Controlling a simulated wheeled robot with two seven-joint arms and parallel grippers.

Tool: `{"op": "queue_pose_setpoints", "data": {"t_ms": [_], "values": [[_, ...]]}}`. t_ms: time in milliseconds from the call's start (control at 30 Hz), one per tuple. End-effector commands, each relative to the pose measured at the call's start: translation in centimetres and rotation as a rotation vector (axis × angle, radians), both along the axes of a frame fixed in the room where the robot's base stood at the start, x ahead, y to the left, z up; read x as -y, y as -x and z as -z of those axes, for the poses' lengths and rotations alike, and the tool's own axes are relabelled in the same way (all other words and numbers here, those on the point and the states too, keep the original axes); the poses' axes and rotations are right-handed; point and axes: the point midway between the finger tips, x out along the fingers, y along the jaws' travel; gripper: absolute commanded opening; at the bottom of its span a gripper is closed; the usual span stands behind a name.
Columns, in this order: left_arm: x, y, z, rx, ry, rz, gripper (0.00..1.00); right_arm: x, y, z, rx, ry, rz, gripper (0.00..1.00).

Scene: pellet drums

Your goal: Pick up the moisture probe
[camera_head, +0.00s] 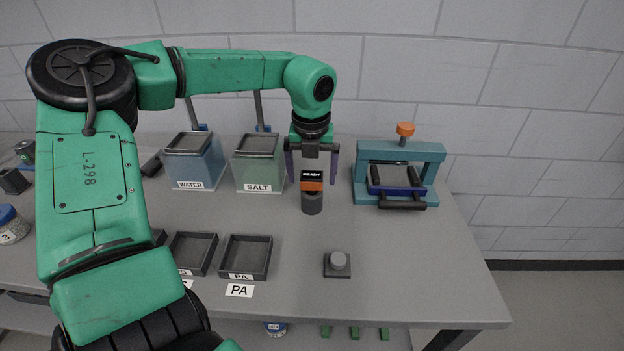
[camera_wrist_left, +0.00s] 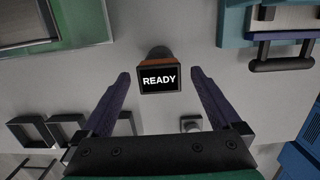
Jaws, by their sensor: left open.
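The moisture probe (camera_head: 312,186) stands upright on the grey table, with an orange and black head reading READY and a dark grey cylindrical lower part. It also shows in the left wrist view (camera_wrist_left: 160,80), with its READY screen facing the camera. My left gripper (camera_head: 312,180) is open above and around the probe's head in the head view. In the left wrist view its two purple fingers (camera_wrist_left: 160,76) are spread wide, one on each side of the probe, with gaps on both sides. Whether the fingers are level with the head is hard to tell. My right gripper is not in view.
The WATER bin (camera_head: 195,163) and SALT bin (camera_head: 259,164) stand behind to the left. A teal press (camera_head: 436,174) with an orange knob stands right. Black trays (camera_head: 246,257), one labelled PA, and a small knobbed block (camera_head: 337,265) are nearer. Table is clear around the probe.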

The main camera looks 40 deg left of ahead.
Motion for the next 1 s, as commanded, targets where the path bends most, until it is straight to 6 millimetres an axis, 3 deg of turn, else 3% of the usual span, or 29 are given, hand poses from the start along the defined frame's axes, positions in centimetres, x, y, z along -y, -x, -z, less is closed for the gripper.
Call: {"op": "queue_pose_setpoints", "data": {"t_ms": [100, 300, 500, 533, 567, 833, 1000], "values": [[-0.1, -0.1, 1.4, -0.001, 0.001, 0.001, 0.97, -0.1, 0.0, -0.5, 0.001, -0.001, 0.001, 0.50], [-0.1, -0.2, 1.6, 0.001, 0.000, 0.001, 0.97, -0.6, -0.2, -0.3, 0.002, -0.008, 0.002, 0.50], [-0.1, -0.2, 1.6, 0.001, 0.000, 0.001, 0.21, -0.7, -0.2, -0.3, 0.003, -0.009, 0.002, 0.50], [-0.1, -0.2, 1.6, 0.001, 0.000, 0.001, 0.10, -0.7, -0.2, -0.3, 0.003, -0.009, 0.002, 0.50], [-0.1, -0.2, 1.5, 0.001, 0.000, 0.001, 0.06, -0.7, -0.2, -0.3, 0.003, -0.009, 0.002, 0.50], [-0.1, -0.2, 1.3, 0.002, 0.000, 0.000, 0.06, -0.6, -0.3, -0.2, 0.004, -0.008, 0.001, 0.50], [-0.1, -0.3, -0.5, 0.005, -0.001, 0.000, 0.06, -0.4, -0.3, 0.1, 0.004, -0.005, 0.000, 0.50]]}}
